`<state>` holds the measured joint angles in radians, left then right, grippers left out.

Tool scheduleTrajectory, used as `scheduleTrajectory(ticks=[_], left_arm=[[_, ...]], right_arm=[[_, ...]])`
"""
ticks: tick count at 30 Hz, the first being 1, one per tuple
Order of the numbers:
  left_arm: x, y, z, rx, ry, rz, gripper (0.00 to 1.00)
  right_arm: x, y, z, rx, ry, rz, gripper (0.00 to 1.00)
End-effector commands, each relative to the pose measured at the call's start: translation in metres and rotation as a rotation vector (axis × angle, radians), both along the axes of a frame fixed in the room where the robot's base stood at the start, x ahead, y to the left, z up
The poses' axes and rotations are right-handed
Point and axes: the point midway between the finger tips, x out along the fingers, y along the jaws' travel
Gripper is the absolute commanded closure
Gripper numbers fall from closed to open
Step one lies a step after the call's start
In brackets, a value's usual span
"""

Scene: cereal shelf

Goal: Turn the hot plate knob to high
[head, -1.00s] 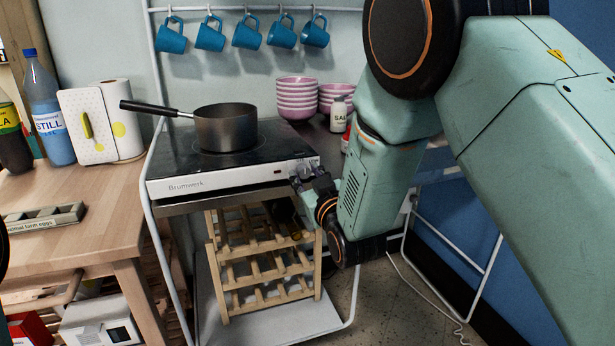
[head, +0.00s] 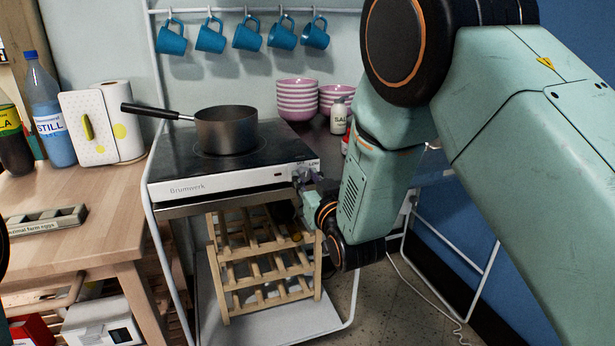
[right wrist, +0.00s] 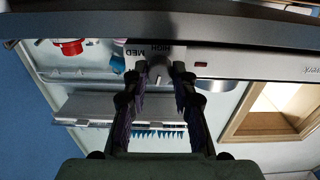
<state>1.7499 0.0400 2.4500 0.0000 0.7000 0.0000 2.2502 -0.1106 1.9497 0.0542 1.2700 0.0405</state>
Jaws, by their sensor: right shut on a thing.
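The hot plate (head: 215,184) is a black-topped unit with a white front, standing on a metal rack. Its knob (right wrist: 157,68) is a grey piece on the front panel, seen between my right fingertips in the right wrist view. The labels HIGH and MED show on the panel beside it; I cannot tell exactly where the knob points. My right gripper (head: 304,175) is shut on the knob at the right end of the front and hides most of it in the head view. It also shows in the right wrist view (right wrist: 156,75). My left gripper is out of view.
A saucepan (head: 226,130) stands on the hot plate, its handle pointing left. Pink bowls (head: 297,100) and a white bottle (head: 338,117) stand behind at the right. A wooden bottle rack (head: 264,269) is below. Blue mugs (head: 247,34) hang above. A wooden table (head: 100,205) is at the left.

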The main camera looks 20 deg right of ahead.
Motion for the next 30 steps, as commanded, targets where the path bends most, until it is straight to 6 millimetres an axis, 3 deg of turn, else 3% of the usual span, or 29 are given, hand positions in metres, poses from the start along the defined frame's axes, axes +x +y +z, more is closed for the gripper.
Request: scheduleTrajectory(ticks=[30], left_arm=[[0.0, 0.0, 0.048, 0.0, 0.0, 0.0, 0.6]], right_arm=[[0.0, -0.002, 0.002, 0.962, 0.03, -0.002, 1.0]])
